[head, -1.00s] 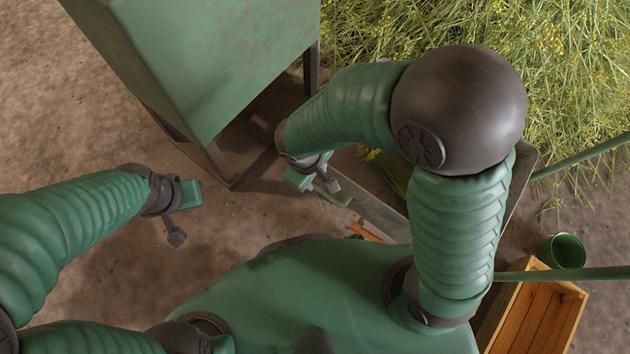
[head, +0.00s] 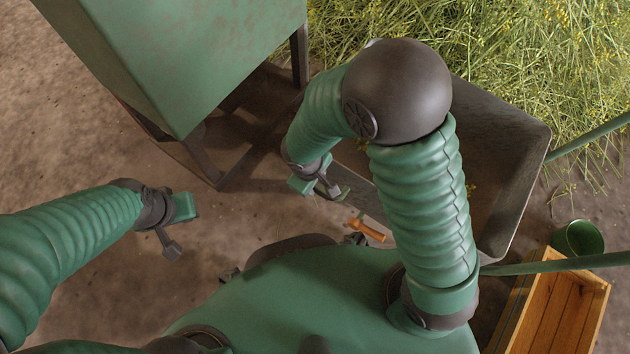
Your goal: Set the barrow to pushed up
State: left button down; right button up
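The barrow (head: 522,148) is a dark grey tray at the right, with two green handles (head: 590,135) running to the right edge. My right arm hides much of its middle and left part. My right gripper (head: 316,188) is over the barrow's far left end, by the still's legs. Its fingers look apart and nothing shows between them. I cannot tell whether it touches the barrow. My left gripper (head: 180,230) is open and empty over bare ground, well left of the barrow.
A large green metal hopper (head: 200,55) on dark legs stands at the upper left. Cut herbs (head: 560,60) heap behind the barrow. A green bucket (head: 579,238) and a wooden crate (head: 550,310) are at the lower right. A small orange piece (head: 367,230) lies near my body. Ground at left is clear.

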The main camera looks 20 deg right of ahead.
grip_shut()
dwell(1.3)
